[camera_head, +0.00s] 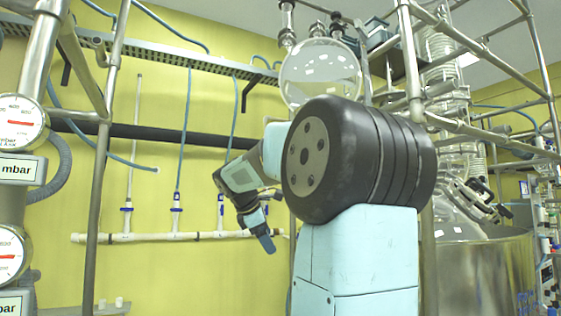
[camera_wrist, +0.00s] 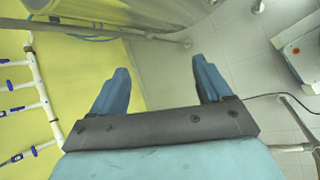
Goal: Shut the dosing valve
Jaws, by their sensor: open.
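I cannot tell which part is the dosing valve. A round glass flask (camera_head: 320,72) hangs at the top middle of the head view, with small metal and glass fittings (camera_head: 287,22) above it. My large black arm joint hides what lies below the flask. My gripper (camera_head: 262,232) points down at the end of my arm, in front of the yellow wall. In the wrist view my gripper (camera_wrist: 160,64) is open, with two blue fingers apart and nothing between them.
A white pipe with blue-marked taps (camera_head: 175,222) runs along the wall; it also shows at left in the wrist view (camera_wrist: 45,100). Steel frame poles (camera_head: 100,170) and pressure gauges (camera_head: 18,122) stand at left. A metal vessel (camera_head: 480,275) and glass coils stand at right.

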